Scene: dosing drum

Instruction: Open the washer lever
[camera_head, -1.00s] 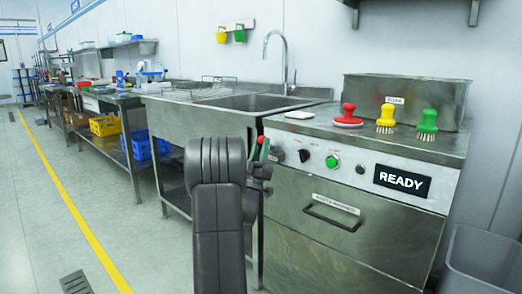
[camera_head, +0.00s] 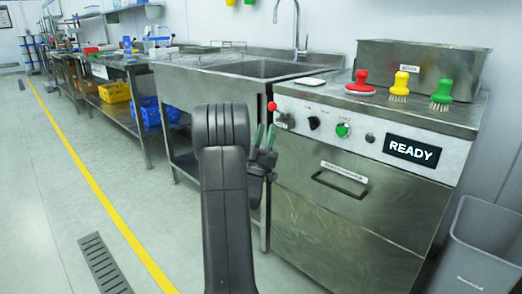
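The washer (camera_head: 345,205) is a steel cabinet with a front control panel, at the right. Its lever has a red ball knob (camera_head: 272,106) at the panel's left end, above a small metal fitting (camera_head: 284,122). My gripper (camera_head: 265,136) has two green-tipped fingers pointing up, with a gap between them and nothing seen in it. In the picture it is just below and left of the red knob. I cannot tell the depth gap between them. My dark arm hides part of the cabinet's left side.
The panel carries a black knob (camera_head: 314,123), a green button (camera_head: 343,130) and a READY display (camera_head: 412,151). A drawer handle (camera_head: 340,184) juts out below. Brushes and a steel bin (camera_head: 420,67) stand on top. A grey tub (camera_head: 482,240) is at right. Floor at left is clear.

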